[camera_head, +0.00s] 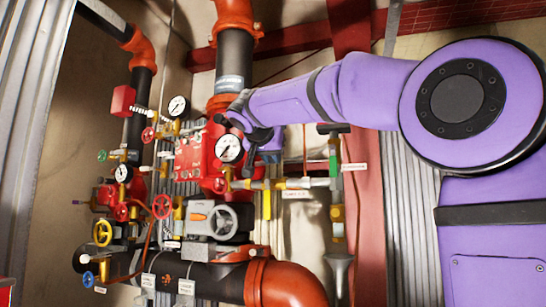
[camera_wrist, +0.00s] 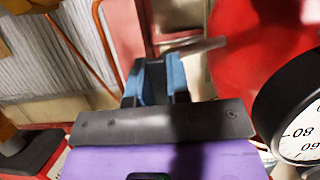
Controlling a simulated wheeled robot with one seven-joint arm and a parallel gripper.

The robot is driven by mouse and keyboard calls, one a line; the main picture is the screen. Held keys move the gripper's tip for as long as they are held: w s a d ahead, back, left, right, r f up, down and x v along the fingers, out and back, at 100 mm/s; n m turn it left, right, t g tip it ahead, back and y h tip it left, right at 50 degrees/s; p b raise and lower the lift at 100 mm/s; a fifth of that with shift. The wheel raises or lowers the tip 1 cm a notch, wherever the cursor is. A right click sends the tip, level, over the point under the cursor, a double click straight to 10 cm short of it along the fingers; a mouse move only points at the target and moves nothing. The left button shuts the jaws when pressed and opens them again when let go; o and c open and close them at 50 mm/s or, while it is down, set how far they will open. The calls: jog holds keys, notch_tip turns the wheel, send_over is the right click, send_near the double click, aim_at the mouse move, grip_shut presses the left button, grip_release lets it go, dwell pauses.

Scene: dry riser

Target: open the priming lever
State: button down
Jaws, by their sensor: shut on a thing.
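The priming lever (camera_wrist: 203,47) shows in the wrist view as a grey metal bar running right from my fingertips. My gripper (camera_wrist: 161,70), with blue pads, is shut on its left part. In the head view my gripper (camera_head: 248,170) comes in from the right, just right of a round white gauge and in front of the red valve body (camera_head: 193,160). The fingers and the dark wrist hide most of the lever there, so I cannot tell its angle from that view.
A black-rimmed gauge (camera_wrist: 300,120) is close on the right in the wrist view. Brass and steel pipework (camera_head: 290,184) runs just below my gripper. Handwheels (camera_head: 222,221) and small gauges crowd the left. A red post (camera_head: 358,200) stands behind my arm.

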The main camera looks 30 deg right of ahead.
jog(key=shift+r, duration=0.1)
jog(key=c, duration=1.1)
grip_release()
jog(key=v, duration=1)
jog(key=shift+s+a, duration=0.25)
jog(key=s+a+f+n+g+y, duration=0.1)
jog(key=s+f+n+y, duration=0.2)
jog(key=s+f, duration=0.5)
jog(key=s+a+f+n+g+y, duration=0.1)
jog(key=s+f+n+y, duration=0.3)
jog(key=f, duration=1.4)
jog(key=s+a+f+n+g+y, duration=0.1)
jog(key=s+f+n+y, duration=0.2)
jog(key=s+f, duration=0.9)
notch_tip(320, 180, down, 2)
jog(key=shift+y, duration=0.3)
